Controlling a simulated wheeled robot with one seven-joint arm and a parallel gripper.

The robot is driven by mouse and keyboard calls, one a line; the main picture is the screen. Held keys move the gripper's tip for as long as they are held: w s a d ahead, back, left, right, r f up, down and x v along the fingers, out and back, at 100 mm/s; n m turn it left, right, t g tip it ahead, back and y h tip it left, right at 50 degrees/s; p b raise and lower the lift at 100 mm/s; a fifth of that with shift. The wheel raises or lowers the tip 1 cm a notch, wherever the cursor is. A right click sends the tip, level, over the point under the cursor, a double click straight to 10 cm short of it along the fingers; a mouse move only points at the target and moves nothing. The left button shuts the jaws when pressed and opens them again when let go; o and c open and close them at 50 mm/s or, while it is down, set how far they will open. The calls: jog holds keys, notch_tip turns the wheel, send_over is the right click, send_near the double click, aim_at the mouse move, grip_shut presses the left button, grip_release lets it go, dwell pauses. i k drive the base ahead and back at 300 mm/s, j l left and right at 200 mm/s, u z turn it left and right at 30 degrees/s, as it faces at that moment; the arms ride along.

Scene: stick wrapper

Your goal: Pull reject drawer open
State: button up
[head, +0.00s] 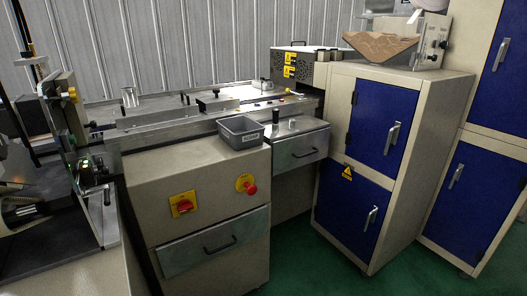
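Two metal-fronted drawers with dark bar handles show in the head view, and I cannot tell from any readable label which is the reject drawer. The lower drawer (190,256) is in the front of the beige machine cabinet, with its handle (221,244) across the middle; it looks closed. The upper drawer front (309,142) is further right, below the machine's worktop, with its handle (305,153) facing forward; whether it is fully closed is unclear. My gripper is not in view.
A grey bin (241,132) stands on the cabinet's top edge. A red emergency button (250,189) and a red-yellow switch (183,205) are above the lower drawer. Blue-doored cabinets (383,122) stand right. Green floor (300,262) is clear in front.

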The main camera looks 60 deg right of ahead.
aim_at(290, 153)
jog(key=z, duration=0.45)
jog(key=i+l+z, duration=0.1)
jog(key=z, duration=0.35)
jog(key=i+z, duration=0.1)
jog(key=z, duration=0.8)
jog(key=i+j+z, duration=0.1)
jog(key=z, duration=0.35)
